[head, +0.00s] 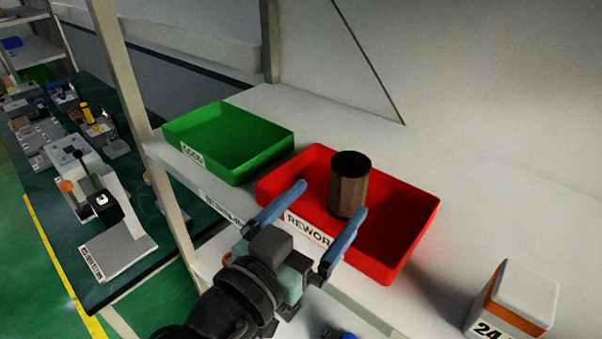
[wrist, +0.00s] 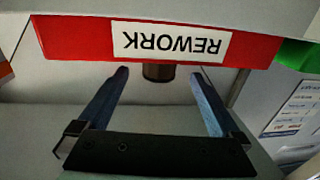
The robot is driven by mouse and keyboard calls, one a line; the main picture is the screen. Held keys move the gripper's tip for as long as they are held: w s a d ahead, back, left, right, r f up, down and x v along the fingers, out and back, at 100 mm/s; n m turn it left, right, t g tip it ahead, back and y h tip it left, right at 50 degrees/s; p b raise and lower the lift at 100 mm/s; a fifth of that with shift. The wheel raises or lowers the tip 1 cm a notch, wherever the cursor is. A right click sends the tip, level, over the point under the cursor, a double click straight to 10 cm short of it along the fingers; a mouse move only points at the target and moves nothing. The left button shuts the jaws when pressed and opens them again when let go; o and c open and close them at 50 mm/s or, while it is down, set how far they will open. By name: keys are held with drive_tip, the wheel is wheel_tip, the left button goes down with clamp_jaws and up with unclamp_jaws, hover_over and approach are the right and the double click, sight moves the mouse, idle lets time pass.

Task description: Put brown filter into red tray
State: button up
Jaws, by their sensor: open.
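The brown filter (head: 349,190) is a faceted cylinder with a dark top. It stands upright inside the red tray (head: 408,233), whose front label reads REWORK. My gripper (head: 327,213) is open and empty in front of the tray, its two blue fingers spread wide and pointing toward it. In the wrist view the red tray (wrist: 75,40) shows its labelled front wall. A small part of the brown filter (wrist: 158,72) shows beyond that wall, between the spread fingers of my gripper (wrist: 158,80) but apart from them.
A green tray (head: 228,143) labelled GOOD stands left of the red tray on the white shelf (head: 480,190). A white and orange box (head: 515,298) sits at the lower right. A metal post (head: 140,110) rises at left, before a bench (head: 125,275) with devices.

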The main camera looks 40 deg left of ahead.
drive_tip(key=s+b, duration=0.2)
drive_tip(key=s, duration=0.3)
drive_tip(key=w+d+r+m+t, duration=0.1)
drive_tip(key=w+d+r+t, duration=0.1)
drive_tip(key=w+d+r, duration=0.3)
drive_tip(key=w+d+r+t+h, duration=0.1)
drive_tip(key=d+r, duration=0.1)
drive_tip(key=r, duration=0.4)
drive_tip(key=w+d+r+m+t, duration=0.1)
drive_tip(key=w+d+r+t, duration=0.1)
drive_tip(key=w+d+r, duration=0.3)
drive_tip(key=s+d+r+t+h, duration=0.1)
drive_tip(key=s+d+r+t, duration=0.1)
drive_tip(key=d+r, duration=0.3)
drive_tip(key=s+d+r+t, duration=0.2)
drive_tip(key=s+d+r, duration=0.2)
drive_tip(key=r, duration=0.5)
drive_tip(key=shift+s+d+r+t+h+p, duration=0.15)
drive_tip(key=shift+d+r+t+h+p, duration=0.2)
drive_tip(key=shift+d, duration=0.4)
wheel_tip(320, 180, down, 2)
drive_tip(key=shift+f+b, duration=0.2)
drive_tip(key=shift+b, duration=1.05)
